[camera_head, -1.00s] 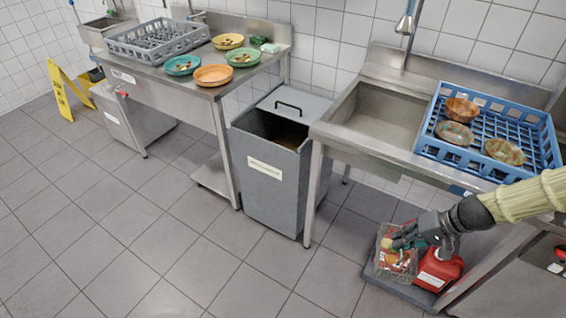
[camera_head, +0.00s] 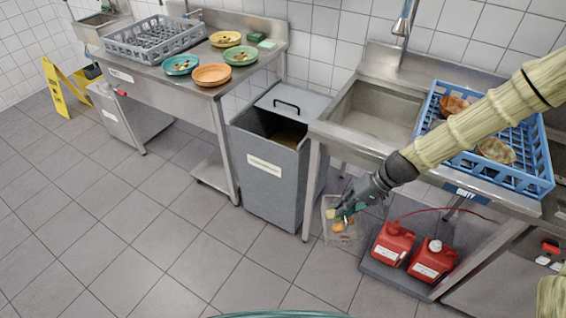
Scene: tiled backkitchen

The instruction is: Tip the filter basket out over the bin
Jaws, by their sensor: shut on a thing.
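The filter basket (camera_head: 346,232), a see-through mesh box with orange, yellow and green scraps inside, hangs below my gripper (camera_head: 347,210). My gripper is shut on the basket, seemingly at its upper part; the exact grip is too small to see. The basket is roughly level, in front of the right sink's legs. The bin (camera_head: 262,183) is a grey box with its top open, to the left of the basket. Dark contents (camera_head: 287,137) show inside it. Its lid (camera_head: 295,101) with a black handle is at the back. The basket is apart from the bin, lower than its rim.
A sink leg (camera_head: 311,190) stands between basket and bin. Two red canisters (camera_head: 393,243) sit on the low shelf at right. A blue rack (camera_head: 535,178) with bowls stands on the sink counter above. Plates (camera_head: 211,75) lie on the left counter. The floor in front is clear.

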